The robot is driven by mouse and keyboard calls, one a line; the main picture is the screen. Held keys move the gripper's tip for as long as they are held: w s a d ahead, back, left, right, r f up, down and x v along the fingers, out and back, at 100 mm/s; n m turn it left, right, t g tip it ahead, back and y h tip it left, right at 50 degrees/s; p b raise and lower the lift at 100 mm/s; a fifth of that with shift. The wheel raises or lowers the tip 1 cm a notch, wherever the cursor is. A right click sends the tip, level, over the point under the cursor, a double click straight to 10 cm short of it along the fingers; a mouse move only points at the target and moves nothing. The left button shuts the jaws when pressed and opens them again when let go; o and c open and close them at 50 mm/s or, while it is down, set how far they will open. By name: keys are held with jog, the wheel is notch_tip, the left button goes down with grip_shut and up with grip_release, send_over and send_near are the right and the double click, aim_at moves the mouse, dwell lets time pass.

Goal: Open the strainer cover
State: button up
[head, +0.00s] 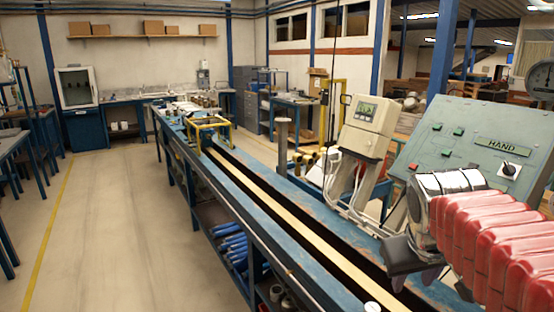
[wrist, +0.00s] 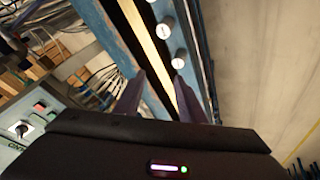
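I cannot pick out a strainer or its cover for certain in either view. My gripper (head: 432,280) is at the lower right of the head view, over the near end of the long blue bench (head: 292,262). In the wrist view my gripper (wrist: 158,76) shows two dark fingers spread apart, with nothing between them but the bench's pale strip below. Two small white round caps (wrist: 165,31) (wrist: 178,59) sit on the bench edge beyond the fingers. One such cap (head: 372,307) shows at the bottom of the head view.
A green control panel (head: 470,140) marked HAND and a beige display box (head: 368,113) on a stand with cables flank the bench on the right. A yellow frame (head: 208,122) stands farther along the bench. Blue items (head: 232,248) lie on its lower shelf.

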jog(key=s+a+f+y, duration=0.2)
jog(key=s+a+f, duration=0.6)
jog(key=s, duration=0.3)
jog(key=shift+a+f+t+y, duration=0.15)
jog(key=shift+a+t+y, duration=0.2)
jog(key=shift+a, duration=0.55)
